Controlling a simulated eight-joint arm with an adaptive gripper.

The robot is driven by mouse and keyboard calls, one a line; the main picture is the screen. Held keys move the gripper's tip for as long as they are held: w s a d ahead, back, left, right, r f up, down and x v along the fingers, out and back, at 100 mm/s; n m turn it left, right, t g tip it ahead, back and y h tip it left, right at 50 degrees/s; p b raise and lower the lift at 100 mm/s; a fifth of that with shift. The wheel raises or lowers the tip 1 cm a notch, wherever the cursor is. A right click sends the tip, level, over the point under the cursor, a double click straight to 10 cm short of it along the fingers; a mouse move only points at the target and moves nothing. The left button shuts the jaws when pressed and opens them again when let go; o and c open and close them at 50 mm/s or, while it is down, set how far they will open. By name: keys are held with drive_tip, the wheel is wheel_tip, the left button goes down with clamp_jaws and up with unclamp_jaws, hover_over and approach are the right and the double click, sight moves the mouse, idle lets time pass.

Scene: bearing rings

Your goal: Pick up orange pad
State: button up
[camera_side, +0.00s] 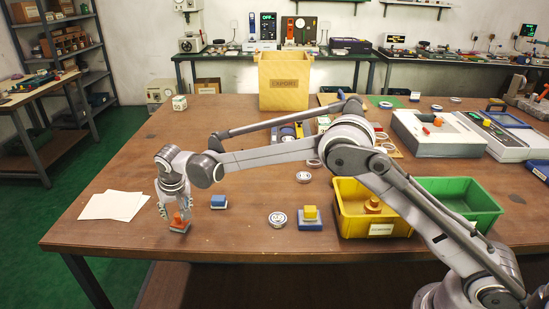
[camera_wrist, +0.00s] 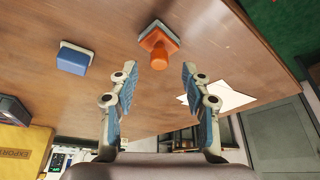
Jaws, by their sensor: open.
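The orange pad (camera_side: 178,222) is an orange block with a knob-like handle on a grey base, standing on the table at the front left. In the wrist view the orange pad (camera_wrist: 158,45) lies ahead of the fingertips, roughly between their lines. My gripper (camera_side: 174,209) is above the pad in the side view, pointing down. In the wrist view my gripper (camera_wrist: 157,80) is open, its two blue-padded fingers apart with nothing between them. Whether the fingers overlap the handle in height is hard to tell from the side view.
A blue block (camera_side: 218,202) stands just right of the pad. White paper sheets (camera_side: 112,205) lie to its left. A yellow pad on a blue base (camera_side: 310,218), a round ring (camera_side: 277,219), a yellow bin (camera_side: 350,218) and a green bin (camera_side: 470,203) are farther right.

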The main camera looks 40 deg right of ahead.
sight(178, 215)
drive_tip(key=shift+x, duration=1.6)
drive_tip(key=shift+s, duration=0.1)
clamp_jaws()
drive_tip(key=shift+r, duration=0.1)
